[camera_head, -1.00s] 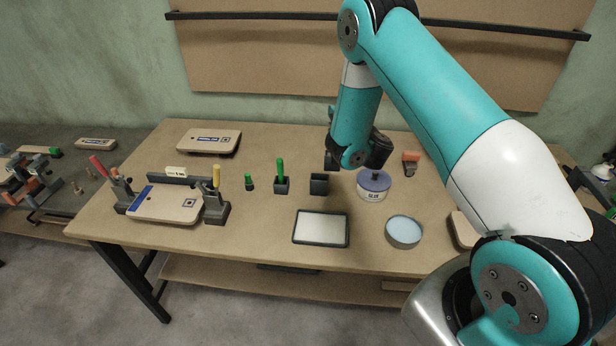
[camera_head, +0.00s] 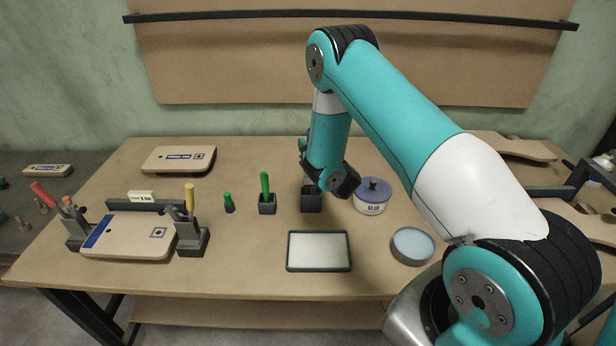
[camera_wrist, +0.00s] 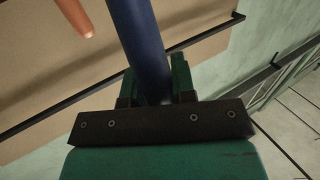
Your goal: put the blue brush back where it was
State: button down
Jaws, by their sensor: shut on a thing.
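The blue brush shows in the wrist view as a thick blue handle (camera_wrist: 142,42) standing between the two dark green jaws. My gripper (camera_wrist: 154,84) is shut on this handle. The brush's lower end and bristles are hidden. In the head view my gripper (camera_head: 309,178) is low over the dark square holder (camera_head: 311,203), behind my wrist. The brush cannot be made out there, and I cannot tell whether its end is in the holder. A matching holder (camera_head: 267,206) to the left has a green-handled tool (camera_head: 265,184) upright in it.
A lidded glue pot (camera_head: 371,197) stands close right of my wrist. A white pad in a black frame (camera_head: 319,251) and a round light-blue dish (camera_head: 412,246) lie nearer. A small green piece (camera_head: 228,203) and a clamped board (camera_head: 128,238) are left. An orange-brown rod end (camera_wrist: 76,18) shows in the wrist view.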

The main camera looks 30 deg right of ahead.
send_over(308, 184)
jog(key=w+d, duration=0.2)
notch_tip(308, 184, down, 6)
jog(key=shift+a+f, duration=0.15)
jog(key=shift+a, duration=0.1)
jog(key=shift+f, duration=0.1)
jog(key=shift+f, duration=0.15)
jog(key=c, duration=0.9)
grip_release()
jog(key=shift+c, duration=0.2)
jog(key=shift+r, duration=0.2)
